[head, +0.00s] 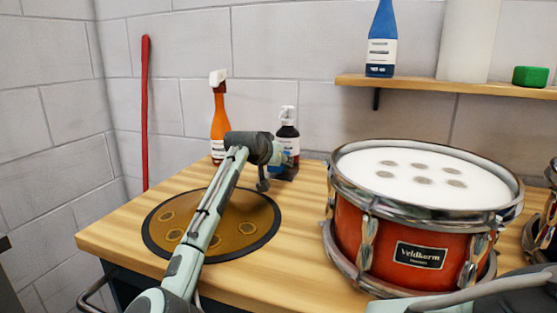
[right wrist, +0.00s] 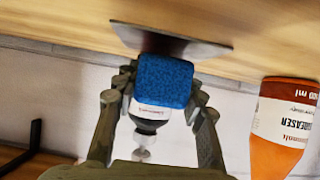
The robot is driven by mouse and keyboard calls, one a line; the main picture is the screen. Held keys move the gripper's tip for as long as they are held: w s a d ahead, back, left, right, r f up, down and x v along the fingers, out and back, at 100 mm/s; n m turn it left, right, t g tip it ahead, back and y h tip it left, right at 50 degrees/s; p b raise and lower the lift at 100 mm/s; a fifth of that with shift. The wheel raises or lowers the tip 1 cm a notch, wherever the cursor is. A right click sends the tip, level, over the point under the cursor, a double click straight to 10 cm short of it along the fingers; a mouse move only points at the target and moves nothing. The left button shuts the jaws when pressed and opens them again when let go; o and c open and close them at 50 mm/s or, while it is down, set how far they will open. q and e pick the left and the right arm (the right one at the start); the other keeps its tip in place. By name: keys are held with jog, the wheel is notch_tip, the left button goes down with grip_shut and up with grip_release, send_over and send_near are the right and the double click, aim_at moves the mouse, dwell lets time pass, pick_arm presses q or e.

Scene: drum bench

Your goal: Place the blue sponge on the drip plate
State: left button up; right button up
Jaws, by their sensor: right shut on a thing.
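The blue sponge (right wrist: 165,80) is held between the fingers of my right gripper (right wrist: 162,90) in the right wrist view, which looks upside down. In the head view my right gripper (head: 264,182) hangs at the end of the arm reaching over the bench, and a little blue of the sponge (head: 273,167) shows behind it. Whether sponge and plate touch cannot be told. My left gripper is not in view.
A dark pump bottle (head: 289,138) stands at the drip plate, behind the sponge. An orange spray bottle (head: 219,118) stands to its left. A round amber drumhead (head: 247,220) lies under my arm. A red drum (head: 415,225) fills the right side. Bare bench (head: 305,225) lies between.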

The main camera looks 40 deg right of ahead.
jog(key=shift+f, duration=0.65)
jog(key=o, duration=1)
jog(key=v, duration=1.2)
